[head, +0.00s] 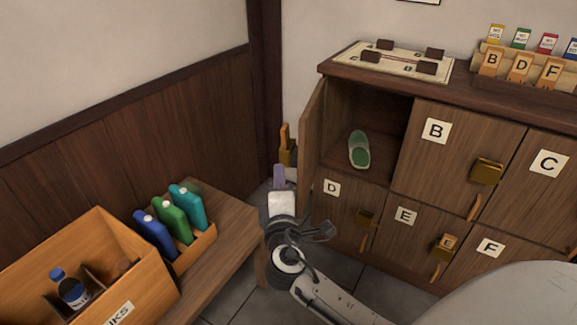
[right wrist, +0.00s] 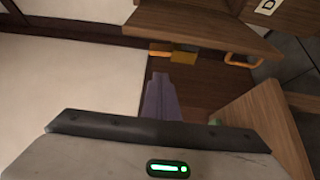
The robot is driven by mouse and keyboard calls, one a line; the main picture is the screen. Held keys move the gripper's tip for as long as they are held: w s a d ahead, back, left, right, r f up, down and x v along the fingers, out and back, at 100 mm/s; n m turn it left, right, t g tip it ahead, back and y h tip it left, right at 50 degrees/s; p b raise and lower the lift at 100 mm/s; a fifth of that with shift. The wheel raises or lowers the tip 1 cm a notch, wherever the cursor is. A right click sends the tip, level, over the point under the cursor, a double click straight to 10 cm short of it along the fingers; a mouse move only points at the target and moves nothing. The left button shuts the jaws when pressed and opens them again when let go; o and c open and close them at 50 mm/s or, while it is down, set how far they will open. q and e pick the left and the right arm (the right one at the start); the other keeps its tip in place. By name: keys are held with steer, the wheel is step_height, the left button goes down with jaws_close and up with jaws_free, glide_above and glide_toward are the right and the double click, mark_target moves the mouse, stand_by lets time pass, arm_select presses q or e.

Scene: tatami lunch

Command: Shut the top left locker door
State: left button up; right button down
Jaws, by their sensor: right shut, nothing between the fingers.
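The top left locker door (head: 312,125) stands open, swung out to the left and seen nearly edge-on. Brass and orange fittings (head: 287,150) stick out from its outer side. The open compartment behind it holds a green and white shoe (head: 359,150). My right gripper (head: 279,176), with purple fingers, is shut and empty. In the head view it shows just left of the door, below the fittings; I cannot tell whether it touches. In the right wrist view its fingers (right wrist: 160,98) point toward a wooden panel (right wrist: 205,25) with brass and orange fittings. My left gripper is out of view.
Shut doors B (head: 434,155), D (head: 338,210), E (head: 404,238) and others fill the cabinet. A bench (head: 232,215) with bottles and a wooden box (head: 110,265) stands at left. A board (head: 393,60) and lettered tags lie on top. Dark floor shows between bench and cabinet.

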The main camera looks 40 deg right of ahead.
mark_target(289, 153)
steer(key=x, duration=0.9)
steer(key=shift+d, duration=0.5)
steer(key=shift+s+d+r+p, duration=0.1)
steer(key=shift+s+d+p, duration=0.45)
steer(key=shift+s, duration=0.35)
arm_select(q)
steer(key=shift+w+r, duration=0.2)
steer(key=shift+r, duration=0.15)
arm_select(e)
steer(key=shift+s+d, duration=0.35)
steer(key=shift+s, duration=0.05)
